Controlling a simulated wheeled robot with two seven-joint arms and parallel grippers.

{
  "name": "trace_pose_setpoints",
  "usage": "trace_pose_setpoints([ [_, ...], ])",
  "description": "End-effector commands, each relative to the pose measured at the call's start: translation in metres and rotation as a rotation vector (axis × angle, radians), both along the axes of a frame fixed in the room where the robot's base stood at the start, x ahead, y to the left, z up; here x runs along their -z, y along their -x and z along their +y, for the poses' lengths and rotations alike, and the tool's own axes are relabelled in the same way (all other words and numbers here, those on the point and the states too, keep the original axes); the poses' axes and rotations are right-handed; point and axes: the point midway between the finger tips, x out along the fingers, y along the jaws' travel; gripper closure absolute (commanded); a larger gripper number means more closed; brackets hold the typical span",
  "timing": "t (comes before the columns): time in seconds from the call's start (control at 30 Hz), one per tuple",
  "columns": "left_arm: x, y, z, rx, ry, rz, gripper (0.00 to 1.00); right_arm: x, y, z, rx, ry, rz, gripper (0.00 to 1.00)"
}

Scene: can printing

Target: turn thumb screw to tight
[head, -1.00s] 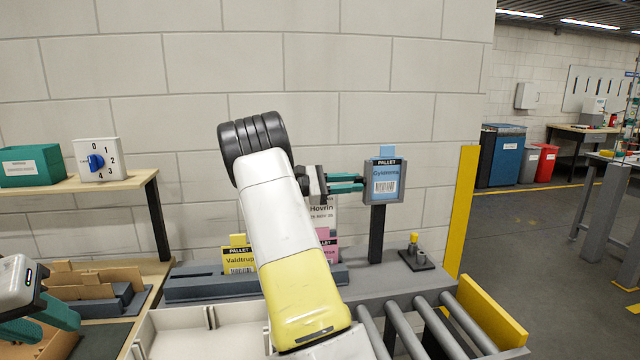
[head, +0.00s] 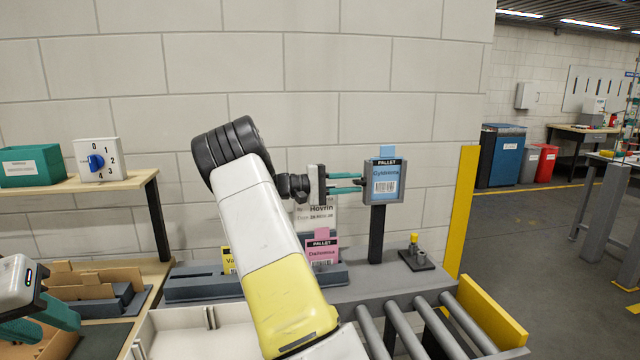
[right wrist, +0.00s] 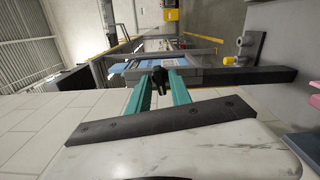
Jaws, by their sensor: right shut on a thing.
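The thumb screw (right wrist: 160,81) is a small black knob on the side of the grey label holder (right wrist: 190,76), seen in the right wrist view. My right gripper (right wrist: 157,85) has its two teal fingers closed around the knob, one on each side. In the head view my right gripper (head: 362,183) reaches the left side of the label holder (head: 399,183), which stands on a dark post and holds a blue pallet card (head: 386,178). The knob is too small to make out there. My left gripper (head: 46,328) is at the lower left, fingers apart and empty.
A grey rack (head: 190,289) with yellow and pink pallet cards stands left of the post. A small stand with a yellow-topped peg (head: 414,247) is to its right. Rollers (head: 440,325) run in front. A dial box (head: 98,160) sits on the shelf at left.

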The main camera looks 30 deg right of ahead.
Motion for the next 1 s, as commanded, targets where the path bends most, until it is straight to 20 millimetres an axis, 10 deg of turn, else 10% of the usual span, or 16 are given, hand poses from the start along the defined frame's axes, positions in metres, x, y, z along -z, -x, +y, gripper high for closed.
trace_pose_setpoints([
  [0.9, 0.0000, 0.0000, 0.0000, 0.000, 0.000, 0.000, 0.66, 0.0012, -0.0010, 0.0011, -0.003, 0.051, -0.172, 1.00],
  [0.93, 0.0000, 0.0000, 0.0000, 0.000, 0.000, 0.000, 0.66, 0.0012, -0.0010, 0.0011, -0.003, 0.051, -0.172, 0.71],
  [1.0, 0.0000, 0.0000, 0.0000, 0.000, 0.000, 0.000, 0.66, 0.0011, -0.0009, 0.0010, -0.003, 0.052, -0.171, 0.67],
])
